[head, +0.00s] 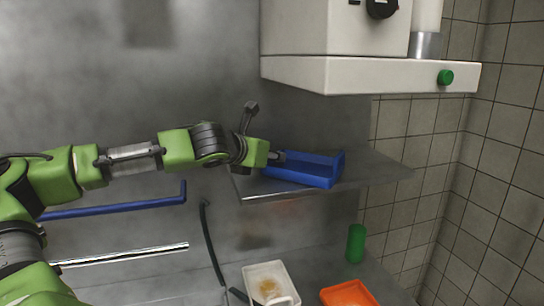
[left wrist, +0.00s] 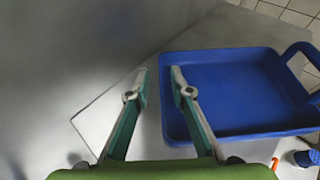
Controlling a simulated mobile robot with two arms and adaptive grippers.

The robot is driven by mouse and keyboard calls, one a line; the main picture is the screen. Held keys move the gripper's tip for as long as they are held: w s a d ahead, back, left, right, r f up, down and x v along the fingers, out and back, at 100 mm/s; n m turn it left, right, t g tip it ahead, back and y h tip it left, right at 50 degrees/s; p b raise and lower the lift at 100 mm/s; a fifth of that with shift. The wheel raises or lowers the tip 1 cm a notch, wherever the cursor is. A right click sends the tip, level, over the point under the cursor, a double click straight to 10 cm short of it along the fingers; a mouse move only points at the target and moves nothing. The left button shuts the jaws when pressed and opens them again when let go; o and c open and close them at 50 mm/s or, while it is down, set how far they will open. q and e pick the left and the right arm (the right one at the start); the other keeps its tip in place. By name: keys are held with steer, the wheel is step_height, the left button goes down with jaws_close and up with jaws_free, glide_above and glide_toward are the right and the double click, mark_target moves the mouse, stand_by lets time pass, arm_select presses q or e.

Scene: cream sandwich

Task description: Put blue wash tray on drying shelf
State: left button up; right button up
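The blue tray (head: 315,178) rests on the grey metal shelf (head: 385,172) fixed to the wall. My left gripper (head: 280,157) is at the tray's left end. In the left wrist view, the gripper (left wrist: 158,72) is open. Its right finger overlaps the inside of the blue tray (left wrist: 225,90) and its left finger is outside, over the bare shelf (left wrist: 100,115). The tray's near wall passes between the fingers, with no clear contact. The tray's handle (left wrist: 302,50) is on the far side. My right gripper is not in view.
A white machine housing (head: 350,75) hangs above the shelf. Below, a white tray (head: 283,272) with brownish contents, an orange tray (head: 360,290) and a green cylinder (head: 356,243) stand on the counter. A blue bar (head: 120,208) is at the left. The shelf's right part is bare.

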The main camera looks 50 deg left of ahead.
arm_select(q)
steer(key=shift+r, duration=0.15)
steer(key=shift+s+d+r, duration=0.2)
steer(key=shift+s+r, duration=0.1)
steer(key=shift+s, duration=0.2)
steer(key=v, duration=1.1)
steer(key=shift+f+b, duration=0.15)
steer(key=shift+b, duration=0.2)
